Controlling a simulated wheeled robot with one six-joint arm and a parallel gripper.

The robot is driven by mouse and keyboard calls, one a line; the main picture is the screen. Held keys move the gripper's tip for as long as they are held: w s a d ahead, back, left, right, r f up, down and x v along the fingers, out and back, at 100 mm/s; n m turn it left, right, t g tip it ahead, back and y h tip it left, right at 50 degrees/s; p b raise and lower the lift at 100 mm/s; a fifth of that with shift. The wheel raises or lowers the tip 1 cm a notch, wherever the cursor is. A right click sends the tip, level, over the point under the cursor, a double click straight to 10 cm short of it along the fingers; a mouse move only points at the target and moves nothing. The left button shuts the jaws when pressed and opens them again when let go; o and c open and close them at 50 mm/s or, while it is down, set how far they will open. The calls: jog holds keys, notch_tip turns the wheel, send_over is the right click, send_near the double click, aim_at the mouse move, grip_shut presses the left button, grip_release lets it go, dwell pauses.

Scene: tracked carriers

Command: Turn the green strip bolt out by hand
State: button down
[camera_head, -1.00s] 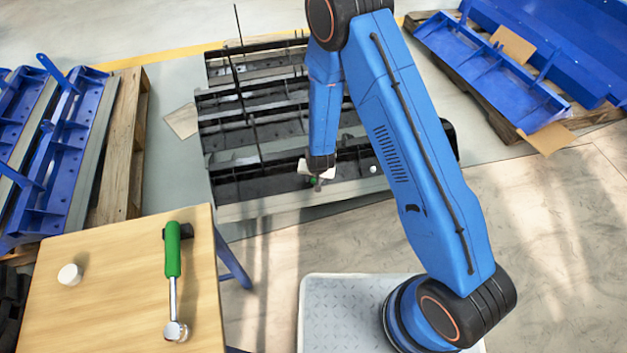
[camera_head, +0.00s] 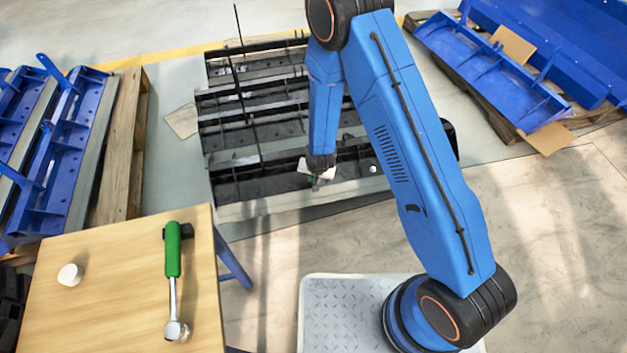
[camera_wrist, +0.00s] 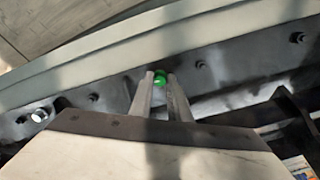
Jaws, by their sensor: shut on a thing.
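The green strip bolt (camera_wrist: 160,78) sits at the dark bar of the black carrier, just below its pale grey strip. My gripper (camera_wrist: 160,86) has its two fingers on either side of the green bolt head and is shut on it. In the head view my gripper (camera_head: 317,183) reaches down to the nearest bar of the carrier (camera_head: 240,190). Only a little green shows there between the fingers. How far the bolt stands out of the strip cannot be told.
A wooden table (camera_head: 120,290) at lower left holds a green-handled ratchet (camera_head: 173,255) and a white round piece (camera_head: 70,274). Blue carriers (camera_head: 65,150) lie on a pallet at left, more blue parts (camera_head: 490,75) at upper right. Dark bolts (camera_wrist: 201,64) dot the bar.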

jog(key=n, duration=0.6)
jog(key=shift+n, duration=1.7)
jog(key=shift+n, duration=0.5)
jog(key=n, duration=0.3)
jog(key=shift+n, duration=0.4)
jog(key=n, duration=0.4)
jog(key=shift+n, duration=0.5)
